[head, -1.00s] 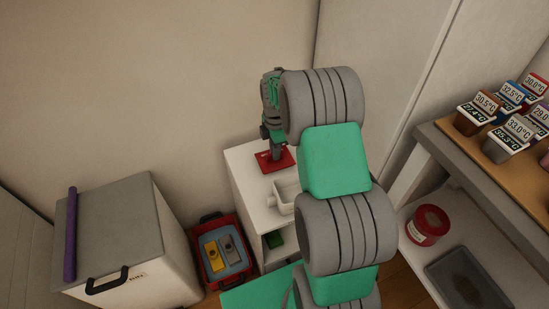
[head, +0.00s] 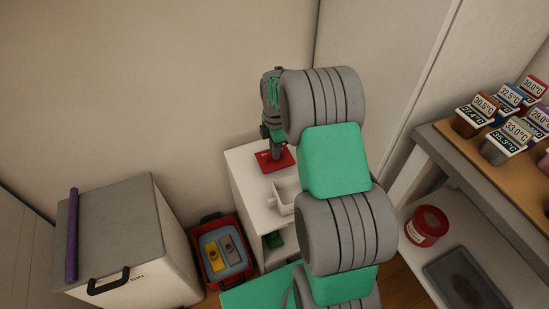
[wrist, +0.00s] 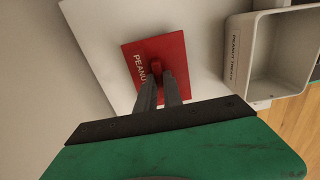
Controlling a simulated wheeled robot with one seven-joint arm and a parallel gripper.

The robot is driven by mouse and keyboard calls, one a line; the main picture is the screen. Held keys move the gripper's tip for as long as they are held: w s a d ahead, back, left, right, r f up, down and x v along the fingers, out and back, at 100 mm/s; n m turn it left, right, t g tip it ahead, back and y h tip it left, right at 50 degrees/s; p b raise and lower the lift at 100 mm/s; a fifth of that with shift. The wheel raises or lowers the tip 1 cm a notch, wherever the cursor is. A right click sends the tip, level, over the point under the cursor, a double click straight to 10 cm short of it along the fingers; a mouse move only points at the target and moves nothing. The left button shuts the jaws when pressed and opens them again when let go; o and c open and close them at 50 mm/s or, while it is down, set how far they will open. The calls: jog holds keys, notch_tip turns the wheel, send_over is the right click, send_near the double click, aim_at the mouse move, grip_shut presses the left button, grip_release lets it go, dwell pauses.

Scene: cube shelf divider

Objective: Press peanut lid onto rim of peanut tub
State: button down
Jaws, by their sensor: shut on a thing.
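The peanut lid (wrist: 172,50) is a red square plate with a small red knob and white lettering, partly covered by my fingers. My gripper (wrist: 159,82) is shut on the knob. In the head view the lid (head: 282,161) is at the back of a white cabinet top, below my gripper (head: 272,148). I cannot tell whether it touches the top. The peanut tub (wrist: 232,50) is a pale, open, square-rimmed container with a label on its side, right of the lid and apart from it. In the head view the tub (head: 284,190) is partly hidden by my arm.
The white cabinet (head: 245,175) stands against the wall. A red crate (head: 203,265) and a grey-topped chest (head: 120,215) are to its left. A shelf unit (head: 440,150) at right holds several labelled tubs, a red round container (head: 427,226) and a dark tray (head: 468,280).

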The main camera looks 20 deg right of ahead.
jog(key=shift+r+p, duration=2.75)
jog(key=shift+r, duration=1.1)
